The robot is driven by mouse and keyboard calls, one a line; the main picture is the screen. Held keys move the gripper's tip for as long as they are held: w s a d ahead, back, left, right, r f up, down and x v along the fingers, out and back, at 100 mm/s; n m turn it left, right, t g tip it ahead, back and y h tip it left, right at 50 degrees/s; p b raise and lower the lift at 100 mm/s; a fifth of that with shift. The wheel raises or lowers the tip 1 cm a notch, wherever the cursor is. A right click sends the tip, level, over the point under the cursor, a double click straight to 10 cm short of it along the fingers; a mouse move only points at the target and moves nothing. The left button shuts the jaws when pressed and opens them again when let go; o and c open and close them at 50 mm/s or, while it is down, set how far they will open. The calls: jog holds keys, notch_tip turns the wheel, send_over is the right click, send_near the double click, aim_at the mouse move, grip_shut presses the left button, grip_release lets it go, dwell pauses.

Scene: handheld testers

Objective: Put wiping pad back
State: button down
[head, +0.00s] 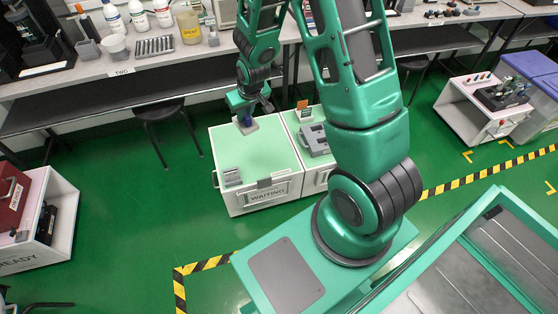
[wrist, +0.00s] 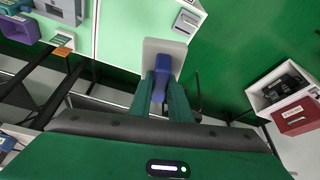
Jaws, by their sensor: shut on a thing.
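The wiping pad, a pale grey square plate (wrist: 176,47) with a blue handle (wrist: 163,78), is in my gripper (wrist: 162,88). The green fingers are shut on the handle from both sides. In the head view, my gripper (head: 245,110) holds the pad (head: 246,127) by the back edge of the pale green top of the cabinet labelled WAITING (head: 250,152). In the wrist view, the plate overlaps the edge of that top. I cannot tell whether the pad touches the top.
A small grey block (head: 232,176) lies at the front left of the WAITING top; the rest is largely clear. A neighbouring cabinet (head: 298,127) carries a grey device (head: 315,138). A cluttered bench (head: 110,65) stands behind, and a READY cabinet (head: 62,215) is at left.

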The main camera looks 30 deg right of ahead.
jog(key=w+d+f+m+h, duration=0.1)
jog(key=w+d+f+m, duration=0.15)
jog(key=f, duration=0.95)
jog(key=w+d+f+m, duration=0.1)
jog(key=w+d+f, duration=0.15)
jog(key=f, duration=0.85)
jog(key=s+d+f, duration=0.1)
jog(key=d+f, duration=0.1)
jog(key=d, duration=0.1)
jog(key=s+d+f, duration=0.1)
jog(key=d+f, duration=0.2)
jog(key=d, duration=0.1)
jog(key=s+d+f, duration=0.1)
jog(key=d+f, duration=0.1)
jog(key=d, duration=0.2)
jog(key=shift+s+d+f, duration=0.1)
jog(key=shift+d+f, duration=0.1)
jog(key=shift+f, duration=2)
jog(key=c, duration=1.6)
grip_release()
jog(key=shift+f, duration=0.1)
jog(key=shift+c, duration=0.2)
